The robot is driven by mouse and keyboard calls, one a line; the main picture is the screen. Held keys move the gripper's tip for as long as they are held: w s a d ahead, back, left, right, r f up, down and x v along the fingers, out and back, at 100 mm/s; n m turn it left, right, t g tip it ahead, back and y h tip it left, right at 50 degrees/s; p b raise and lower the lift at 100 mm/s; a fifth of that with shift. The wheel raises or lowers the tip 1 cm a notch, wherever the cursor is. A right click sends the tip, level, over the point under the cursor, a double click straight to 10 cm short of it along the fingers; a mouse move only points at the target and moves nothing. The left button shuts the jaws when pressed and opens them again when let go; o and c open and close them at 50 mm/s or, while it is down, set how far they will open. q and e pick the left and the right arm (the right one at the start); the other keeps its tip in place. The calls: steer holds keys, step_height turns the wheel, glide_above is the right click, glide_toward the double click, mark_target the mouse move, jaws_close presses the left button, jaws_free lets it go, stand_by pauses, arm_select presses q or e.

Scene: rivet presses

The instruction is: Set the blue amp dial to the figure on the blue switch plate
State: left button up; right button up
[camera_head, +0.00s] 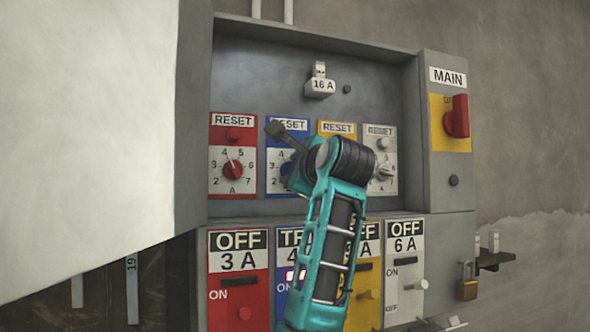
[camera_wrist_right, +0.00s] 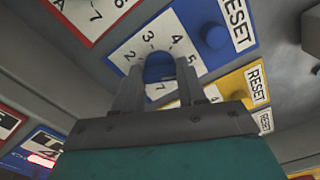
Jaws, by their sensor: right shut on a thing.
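The blue amp dial (camera_head: 272,180) is in the second panel from the left, mostly hidden behind my right gripper (camera_head: 290,163). In the right wrist view its blue knob (camera_wrist_right: 160,68) sits between the two fingers of my right gripper (camera_wrist_right: 158,80), which is shut on it. The blue switch plate (camera_head: 282,262) is below, partly covered by my arm. It starts with "TR" and has a lit red lamp; a 4 shows below the letters. My left gripper is not in view.
A red dial (camera_head: 233,170) is at the left, and a white dial (camera_head: 383,172) at the right. The yellow panel (camera_head: 338,128) is mostly behind my arm. The red MAIN switch (camera_head: 457,116) and a padlock (camera_head: 467,282) are at the right. A large pale panel (camera_head: 80,120) fills the left.

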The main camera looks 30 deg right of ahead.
steer(key=shift+f, duration=0.1)
steer(key=o, duration=1.1)
steer(key=shift+c, duration=0.2)
steer(key=shift+s, duration=0.1)
steer(key=b+v, duration=0.1)
steer(key=v, duration=1.1)
steer(key=shift+s+a+b, duration=0.15)
steer(key=shift+s+b, duration=0.2)
